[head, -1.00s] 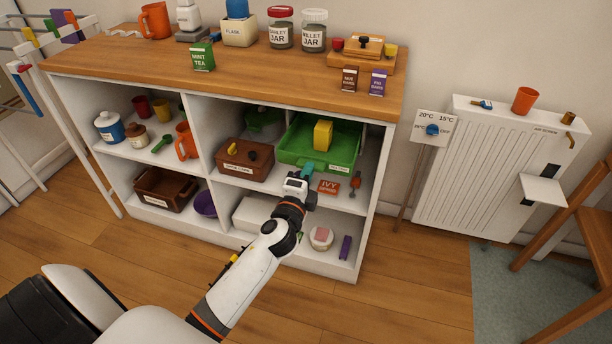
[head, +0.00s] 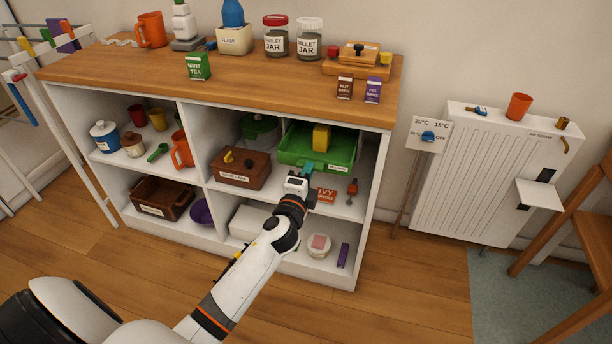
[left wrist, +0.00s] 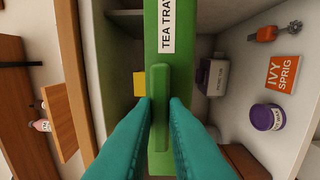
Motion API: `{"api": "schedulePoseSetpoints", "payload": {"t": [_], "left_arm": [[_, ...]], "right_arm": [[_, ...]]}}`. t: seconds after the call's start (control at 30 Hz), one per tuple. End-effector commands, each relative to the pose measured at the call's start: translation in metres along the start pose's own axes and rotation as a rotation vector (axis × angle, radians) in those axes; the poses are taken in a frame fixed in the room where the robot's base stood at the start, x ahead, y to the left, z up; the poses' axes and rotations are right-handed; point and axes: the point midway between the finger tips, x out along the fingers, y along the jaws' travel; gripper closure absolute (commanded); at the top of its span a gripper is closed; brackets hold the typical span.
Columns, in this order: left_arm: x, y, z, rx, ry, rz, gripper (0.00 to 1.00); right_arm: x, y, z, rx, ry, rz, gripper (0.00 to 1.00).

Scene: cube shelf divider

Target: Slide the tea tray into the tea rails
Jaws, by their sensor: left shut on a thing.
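The green tea tray (head: 343,157) is in the upper right compartment of the shelf unit, with a yellow block (head: 321,137) standing in it. Its front, with a "TEA TRAY" label and a bar handle, shows in the left wrist view (left wrist: 159,75). My left gripper (head: 307,170) is shut on the handle, with its teal fingers on both sides of it in the left wrist view (left wrist: 160,110). The tea rails cannot be made out in either view. My right gripper is out of view.
A brown box (head: 238,169) stands left of the tray. The orange ivy sprig packet (head: 326,196) and an orange-handled tool (head: 352,188) lie below it at right. The shelf's wooden top (head: 255,98) overhangs the compartment. A green pot (head: 257,130) stands behind the brown box.

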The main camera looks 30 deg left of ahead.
Motion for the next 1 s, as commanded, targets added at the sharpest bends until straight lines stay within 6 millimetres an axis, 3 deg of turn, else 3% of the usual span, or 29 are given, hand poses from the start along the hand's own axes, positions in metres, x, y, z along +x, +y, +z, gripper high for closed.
{"api": "schedulePoseSetpoints", "payload": {"t": [0.5,1.0], "left_arm": [[0.016,0.001,0.0,0.0,-0.001,0.003,1.0],[0.017,0.001,0.0,0.0,-0.001,0.003,1.0]], "right_arm": [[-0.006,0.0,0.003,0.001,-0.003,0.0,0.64],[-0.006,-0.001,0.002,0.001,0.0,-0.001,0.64]]}}
